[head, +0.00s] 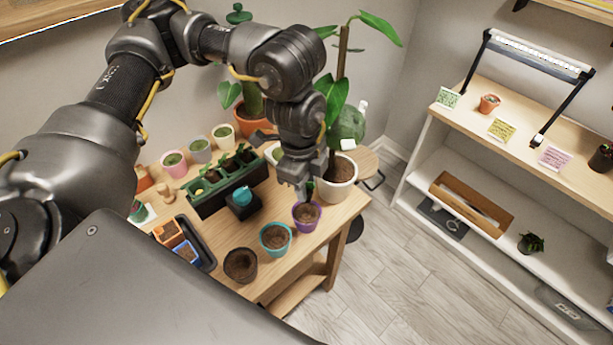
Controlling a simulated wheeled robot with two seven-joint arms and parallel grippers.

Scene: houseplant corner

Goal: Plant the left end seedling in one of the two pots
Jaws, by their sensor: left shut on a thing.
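My left gripper (300,192) reaches down from above and is shut on the seedling, of which only a little green (310,187) shows beside the fingers. The gripper is over the back side of the purple pot (306,217), which holds brown soil. I cannot tell whether the seedling touches the soil. The teal pot (275,240), also with soil, stands to the left of the purple one. A long dark seedling tray (215,203) with green plants stands further back. My right gripper is not in view.
A dark pot (240,266) stands near the table's front edge. A black block with a teal top (242,199) stands behind the teal pot. A white pot (338,183) with a tall plant is close on the gripper's right. A black tray (203,255) holds small orange and blue containers.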

